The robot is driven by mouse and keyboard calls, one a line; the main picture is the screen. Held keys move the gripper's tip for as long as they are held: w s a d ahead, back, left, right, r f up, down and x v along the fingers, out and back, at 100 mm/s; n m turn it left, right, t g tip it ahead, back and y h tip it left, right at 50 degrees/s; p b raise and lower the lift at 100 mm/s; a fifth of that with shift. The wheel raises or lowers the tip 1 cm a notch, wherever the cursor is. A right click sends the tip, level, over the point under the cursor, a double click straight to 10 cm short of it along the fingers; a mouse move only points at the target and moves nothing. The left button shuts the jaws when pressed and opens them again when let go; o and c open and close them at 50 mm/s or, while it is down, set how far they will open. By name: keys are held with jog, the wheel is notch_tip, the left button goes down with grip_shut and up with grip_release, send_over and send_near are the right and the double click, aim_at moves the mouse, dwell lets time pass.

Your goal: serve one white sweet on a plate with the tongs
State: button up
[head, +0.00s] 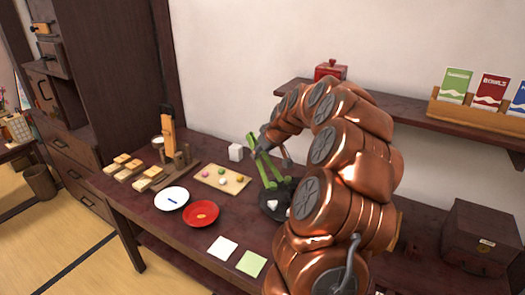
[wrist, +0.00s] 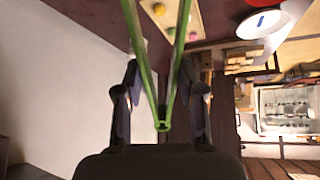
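My gripper (head: 272,148) is raised over the back of the table, shut on the green tongs (head: 265,170). In the wrist view the tongs (wrist: 145,75) run between my two fingers (wrist: 161,78), their arms spread apart in a V. A white plate (head: 171,207) with a blue mark stands front left of the board.
White and green paper squares (head: 222,248) lie at the front edge. Wooden blocks (head: 140,178) fill the left. A shelf (head: 420,112) overhangs the right.

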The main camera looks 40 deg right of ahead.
jog(key=shift+s+d+r, duration=0.1)
jog(key=shift+s+d, duration=0.05)
jog(key=shift+d, duration=0.1)
dwell(0.3)
notch_tip(320, 180, down, 10)
jog(key=b, duration=0.2)
jog(key=shift+b, duration=0.35)
dwell(0.5)
